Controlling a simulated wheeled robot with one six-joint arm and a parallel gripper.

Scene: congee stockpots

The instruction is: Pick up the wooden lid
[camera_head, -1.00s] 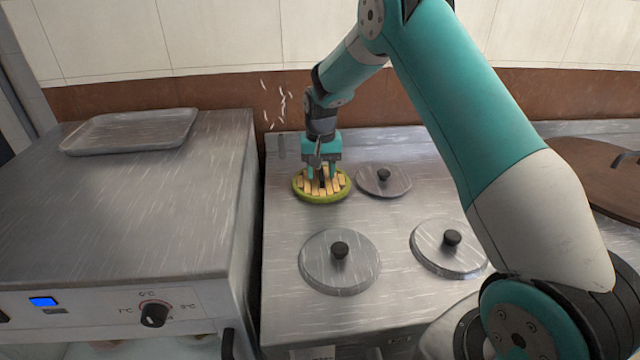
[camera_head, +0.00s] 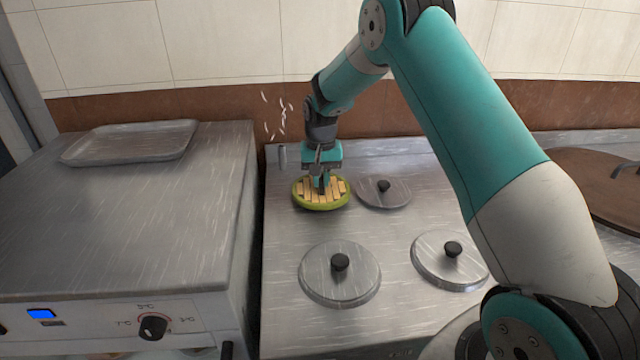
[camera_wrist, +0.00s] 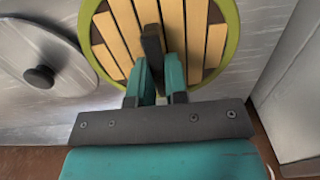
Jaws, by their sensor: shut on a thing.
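The wooden lid (camera_head: 309,195) is round, with pale and dark slats inside a green rim. It sits at the back left of the steel stove top in the head view. It also shows in the wrist view (camera_wrist: 201,30), where its lower part is hidden behind my fingers. My gripper (camera_head: 321,185) points down over the lid's middle. In the wrist view my gripper (camera_wrist: 159,75) is shut on the lid's dark upright handle (camera_wrist: 152,45). I cannot tell whether the lid is clear of the surface.
Steel lids with black knobs stand close by: one right beside the wooden lid (camera_head: 384,193), two in front (camera_head: 340,285) (camera_head: 447,268). A grey tray (camera_head: 130,142) lies on the steel cabinet at left. A large brown lid (camera_head: 590,180) is at far right.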

